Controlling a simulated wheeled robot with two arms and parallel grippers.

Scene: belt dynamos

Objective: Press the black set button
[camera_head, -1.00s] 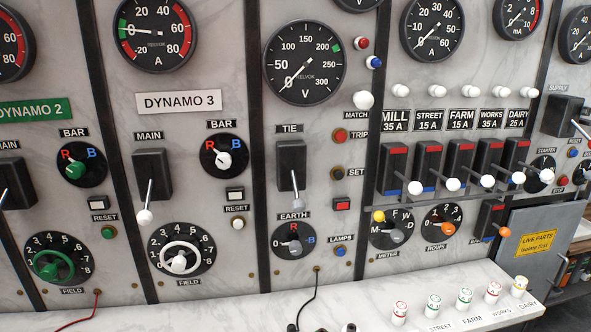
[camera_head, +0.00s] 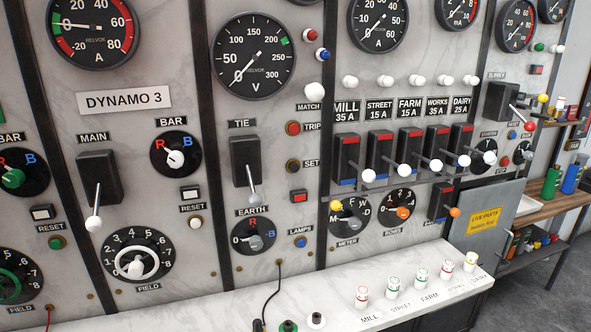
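The black set button (camera_head: 293,166) is a small dark round knob in a brass ring. It sits on the marble panel to the left of its SET label (camera_head: 311,163), in the tie column. The red trip button (camera_head: 293,128) is just above it. A red square lamp or button (camera_head: 298,196) is below it. Nothing covers the set button. Neither of my grippers shows in the head view.
The tie lever (camera_head: 249,175) projects from the panel left of the set button. A marble ledge (camera_head: 225,312) with pegs runs below. A shelf (camera_head: 545,205) stands at far right.

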